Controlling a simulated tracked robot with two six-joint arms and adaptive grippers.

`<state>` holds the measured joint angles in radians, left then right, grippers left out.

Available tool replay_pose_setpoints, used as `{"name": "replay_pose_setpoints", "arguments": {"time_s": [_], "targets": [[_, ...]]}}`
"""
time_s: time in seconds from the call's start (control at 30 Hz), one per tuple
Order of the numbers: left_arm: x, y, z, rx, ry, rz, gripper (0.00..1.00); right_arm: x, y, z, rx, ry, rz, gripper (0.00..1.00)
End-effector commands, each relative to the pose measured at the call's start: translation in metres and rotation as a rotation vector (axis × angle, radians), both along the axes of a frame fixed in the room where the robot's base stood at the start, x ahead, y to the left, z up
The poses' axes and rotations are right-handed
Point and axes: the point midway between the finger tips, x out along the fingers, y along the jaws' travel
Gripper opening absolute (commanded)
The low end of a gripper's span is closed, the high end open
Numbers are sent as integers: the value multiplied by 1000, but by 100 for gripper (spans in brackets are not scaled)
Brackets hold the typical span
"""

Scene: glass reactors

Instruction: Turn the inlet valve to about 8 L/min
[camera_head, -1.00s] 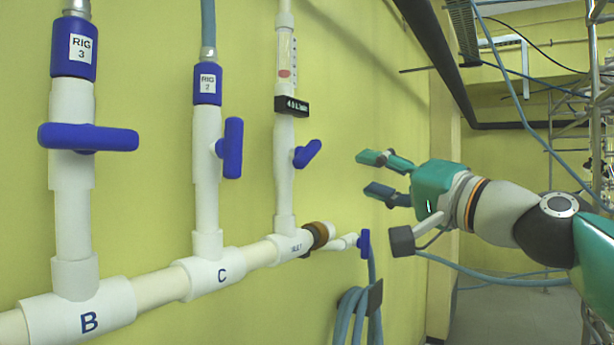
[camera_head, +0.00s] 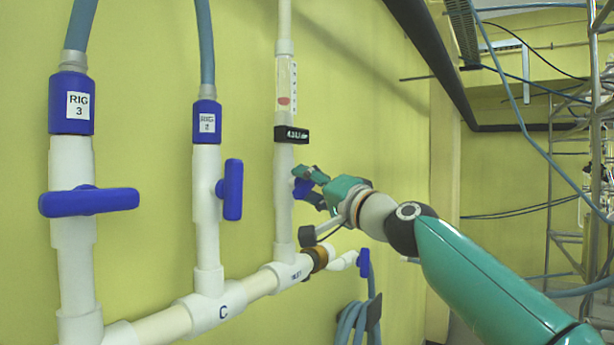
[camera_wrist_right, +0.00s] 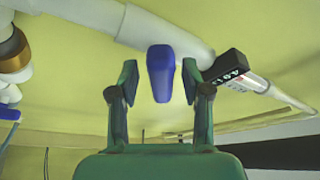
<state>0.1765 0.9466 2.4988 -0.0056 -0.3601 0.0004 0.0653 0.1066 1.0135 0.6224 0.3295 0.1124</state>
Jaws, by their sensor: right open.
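The inlet valve's blue handle (camera_head: 302,188) sits on the white vertical inlet pipe (camera_head: 284,215), partly hidden behind my right gripper (camera_head: 314,187). In the right wrist view the blue handle (camera_wrist_right: 160,73) stands between the two open green fingers of my right gripper (camera_wrist_right: 158,85), with a gap visible on each side. A flow meter tube with a red float (camera_head: 285,100) is above the valve. Its black display (camera_head: 291,134) is too blurred to read for certain; it also shows in the wrist view (camera_wrist_right: 230,70). My left gripper is not in view.
Pipe C's blue handle (camera_head: 230,189) and pipe B's blue handle (camera_head: 88,201) stand to the left. A small blue tap (camera_head: 364,263) and a coiled hose (camera_head: 354,322) are below right. A metal scaffold (camera_head: 590,150) stands at far right.

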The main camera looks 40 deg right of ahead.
Motion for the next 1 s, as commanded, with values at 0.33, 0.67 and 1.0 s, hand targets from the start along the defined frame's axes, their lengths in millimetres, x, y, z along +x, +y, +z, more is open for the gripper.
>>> {"name": "replay_pose_setpoints", "arguments": {"time_s": [0.33, 0.67, 1.0], "targets": [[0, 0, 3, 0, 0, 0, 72, 6, 0, 1, 0, -1, 1, 48], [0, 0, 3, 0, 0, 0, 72, 6, 0, 1, 0, 0, 0, 1], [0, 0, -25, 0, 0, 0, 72, 7, -1, -7, -97, -43, -1, 0]]}}
